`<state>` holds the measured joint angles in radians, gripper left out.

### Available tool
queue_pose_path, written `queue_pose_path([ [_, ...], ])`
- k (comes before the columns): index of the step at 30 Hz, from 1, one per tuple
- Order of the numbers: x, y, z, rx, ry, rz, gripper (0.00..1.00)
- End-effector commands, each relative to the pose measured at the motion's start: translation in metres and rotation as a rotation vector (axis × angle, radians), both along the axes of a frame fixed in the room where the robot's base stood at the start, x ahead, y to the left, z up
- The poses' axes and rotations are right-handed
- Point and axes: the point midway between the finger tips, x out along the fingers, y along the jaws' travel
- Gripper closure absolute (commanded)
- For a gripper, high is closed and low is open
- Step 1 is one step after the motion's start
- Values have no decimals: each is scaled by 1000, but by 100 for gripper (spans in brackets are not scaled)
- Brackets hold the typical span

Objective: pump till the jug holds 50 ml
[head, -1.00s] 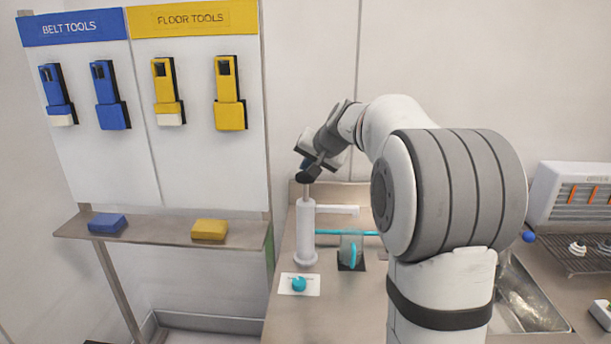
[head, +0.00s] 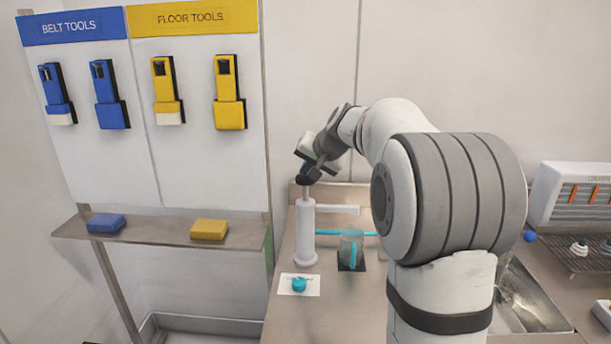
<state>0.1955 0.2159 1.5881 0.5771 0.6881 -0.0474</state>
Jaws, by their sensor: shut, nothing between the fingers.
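A white pump (head: 306,232) stands upright on the counter, with a thin rod rising from its top and a white spout reaching right. My gripper (head: 306,180) is shut, with nothing between its fingers, at the top of the pump's rod; whether it touches the rod's top is hard to tell. The clear jug (head: 352,246) with a turquoise handle stands on a dark square pad (head: 352,267) below the spout's end. Its liquid level and any scale marks are too small to read.
A white card (head: 299,285) with a turquoise knob (head: 299,284) lies in front of the pump. A turquoise bar (head: 328,233) runs behind the jug. A sink (head: 532,300) and a drying rack (head: 583,262) are on the right. A tool board with a shelf (head: 160,234) stands left.

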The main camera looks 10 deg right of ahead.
Motion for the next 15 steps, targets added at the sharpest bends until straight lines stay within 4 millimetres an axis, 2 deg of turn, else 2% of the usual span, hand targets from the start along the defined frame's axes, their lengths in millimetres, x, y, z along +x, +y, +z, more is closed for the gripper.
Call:
queue_pose_path([
  [15,0,0,-8,1,3,0,100],
])
